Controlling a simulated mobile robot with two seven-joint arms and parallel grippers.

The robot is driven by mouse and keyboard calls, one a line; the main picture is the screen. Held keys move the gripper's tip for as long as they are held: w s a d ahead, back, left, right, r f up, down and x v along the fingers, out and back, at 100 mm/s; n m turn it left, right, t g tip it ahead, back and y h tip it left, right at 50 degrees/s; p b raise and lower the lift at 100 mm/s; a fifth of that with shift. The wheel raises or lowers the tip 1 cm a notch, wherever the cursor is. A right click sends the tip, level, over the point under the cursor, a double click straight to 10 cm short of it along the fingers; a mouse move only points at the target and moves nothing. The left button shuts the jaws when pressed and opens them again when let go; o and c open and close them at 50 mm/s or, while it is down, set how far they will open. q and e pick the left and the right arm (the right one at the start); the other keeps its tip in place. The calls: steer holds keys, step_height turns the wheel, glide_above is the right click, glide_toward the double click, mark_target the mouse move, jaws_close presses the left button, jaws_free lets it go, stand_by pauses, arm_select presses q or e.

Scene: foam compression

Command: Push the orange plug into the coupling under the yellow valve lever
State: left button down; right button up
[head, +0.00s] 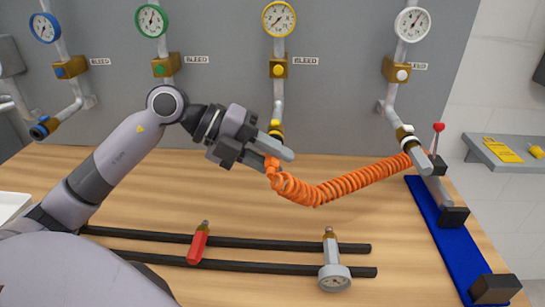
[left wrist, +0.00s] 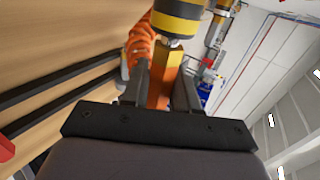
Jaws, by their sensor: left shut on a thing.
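My left gripper (head: 273,159) is shut on the orange plug (head: 272,166) at the end of a coiled orange hose (head: 340,188). The coupling with a yellow band (head: 276,129) hangs at the lower end of the pipe below the yellow valve block (head: 278,69), just above the gripper. In the left wrist view, the plug (left wrist: 164,88) stands between the two fingers. The yellow-and-black coupling (left wrist: 178,22) is close beyond its metal tip. I cannot tell whether the tip is touching or inside it. My right gripper is not in view.
Blue, green and white valve lines flank the yellow one on the grey panel. The hose runs right toward a blue-based fixture (head: 446,236). Front table space is partly clear.

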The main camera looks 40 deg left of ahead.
arm_select(q)
steer(key=shift+w+a+r, duration=0.1)
steer(key=shift+w+a, duration=0.25)
steer(key=shift+w, duration=0.15)
stand_by(0.8)
steer(key=c, duration=0.8)
jaws_free()
steer(key=shift+s+a, duration=0.15)
steer(key=shift+a, duration=0.1)
steer(key=shift+b+v, duration=0.8)
steer(key=shift+v, duration=2.5)
steer(key=shift+d, duration=0.1)
